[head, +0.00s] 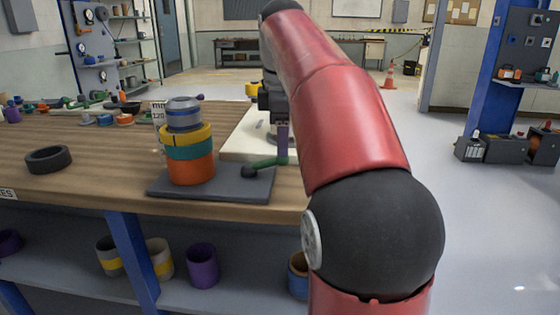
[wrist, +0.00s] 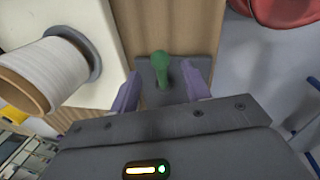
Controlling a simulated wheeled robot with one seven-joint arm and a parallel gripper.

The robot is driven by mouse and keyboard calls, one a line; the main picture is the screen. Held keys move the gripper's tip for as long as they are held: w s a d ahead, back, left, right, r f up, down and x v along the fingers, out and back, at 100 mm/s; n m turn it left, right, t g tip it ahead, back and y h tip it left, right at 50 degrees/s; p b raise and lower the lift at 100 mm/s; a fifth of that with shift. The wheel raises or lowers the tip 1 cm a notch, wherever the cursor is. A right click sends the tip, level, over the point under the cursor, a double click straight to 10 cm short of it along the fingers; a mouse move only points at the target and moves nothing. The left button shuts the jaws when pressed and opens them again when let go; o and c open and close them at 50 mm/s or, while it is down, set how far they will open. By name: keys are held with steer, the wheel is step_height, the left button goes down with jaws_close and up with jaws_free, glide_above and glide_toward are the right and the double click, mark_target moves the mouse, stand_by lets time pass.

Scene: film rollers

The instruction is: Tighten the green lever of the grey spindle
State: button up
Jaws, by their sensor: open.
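In the head view a dark grey base plate (head: 215,188) lies on the wooden bench. A stack of orange, teal and yellow rings (head: 190,167) with a grey top (head: 184,112) stands on it. The green lever (head: 266,162), with a black knob at its left end, sits at the plate's right side. My gripper (head: 282,150) is just above the lever's right end, its purple fingers pointing down. In the wrist view the green lever (wrist: 161,68) shows between the two spread fingers of my gripper (wrist: 162,88). Whether a finger touches it I cannot tell.
A white board (head: 250,138) lies behind the plate; the wrist view shows a white roll (wrist: 48,72) on a flange to the left. A black ring (head: 48,159) lies on the bench at left. Several small parts lie further back. My red arm hides the bench's right side.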

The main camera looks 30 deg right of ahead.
mark_target(282, 160)
steer(key=f, duration=0.4)
steer(key=w+f+b, duration=0.1)
steer(key=shift+d+f, duration=0.25)
steer(key=shift+f, duration=0.15)
jaws_close()
